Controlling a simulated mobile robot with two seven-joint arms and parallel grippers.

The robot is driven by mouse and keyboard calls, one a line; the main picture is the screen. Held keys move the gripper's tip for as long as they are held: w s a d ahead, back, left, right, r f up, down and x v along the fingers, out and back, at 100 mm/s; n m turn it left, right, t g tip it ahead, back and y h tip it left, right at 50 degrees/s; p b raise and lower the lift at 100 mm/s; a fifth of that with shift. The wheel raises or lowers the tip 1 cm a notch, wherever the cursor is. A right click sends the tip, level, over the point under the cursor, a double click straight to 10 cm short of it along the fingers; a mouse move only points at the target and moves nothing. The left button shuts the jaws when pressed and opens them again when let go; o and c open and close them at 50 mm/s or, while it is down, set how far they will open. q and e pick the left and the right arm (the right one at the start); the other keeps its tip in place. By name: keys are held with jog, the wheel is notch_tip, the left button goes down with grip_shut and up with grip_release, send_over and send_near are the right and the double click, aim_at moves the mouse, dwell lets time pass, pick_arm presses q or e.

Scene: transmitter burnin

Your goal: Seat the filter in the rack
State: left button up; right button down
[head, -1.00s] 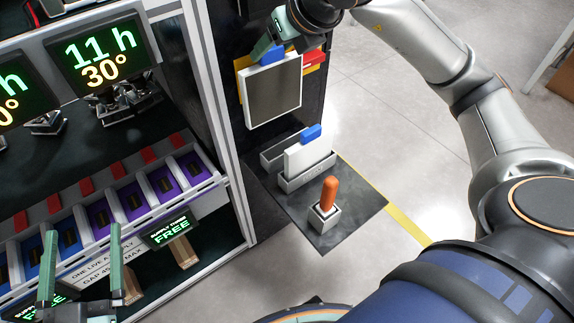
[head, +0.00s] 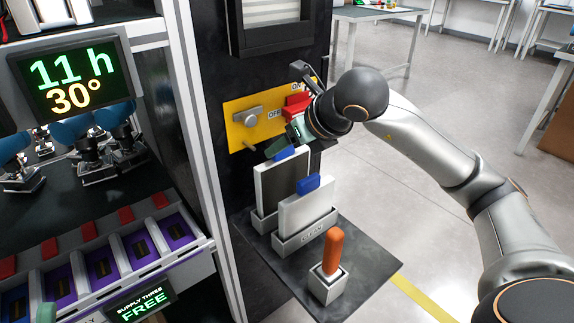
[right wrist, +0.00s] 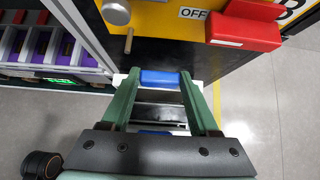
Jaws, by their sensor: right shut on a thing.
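My right gripper (head: 287,146) is shut on the blue tab of a grey-faced filter (head: 283,188) with a white frame. The filter stands upright with its lower edge at the rear slot of the rack (head: 262,223); whether it touches the slot floor is hidden. The right wrist view shows the blue tab (right wrist: 160,78) between my fingers. A white filter (head: 304,213) with a blue tab stands in the front slot, labelled CLEAN. One fingertip of my left gripper (head: 46,312) shows at the bottom left edge; the rest is out of frame.
An orange-handled tool (head: 334,250) stands in a small holder on the dark shelf (head: 375,268) beside the rack. Behind are a yellow panel (head: 243,131) with a knob and a red lever (head: 298,105). The bench at left holds a display and purple slots. Floor at right is clear.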

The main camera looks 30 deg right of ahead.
aim_at(286, 159)
notch_tip(286, 159, down, 3)
jog(key=shift+f+b, duration=0.15)
jog(key=shift+b, duration=0.45)
jog(key=shift+f, duration=0.1)
jog(key=shift+c, duration=0.7)
grip_release()
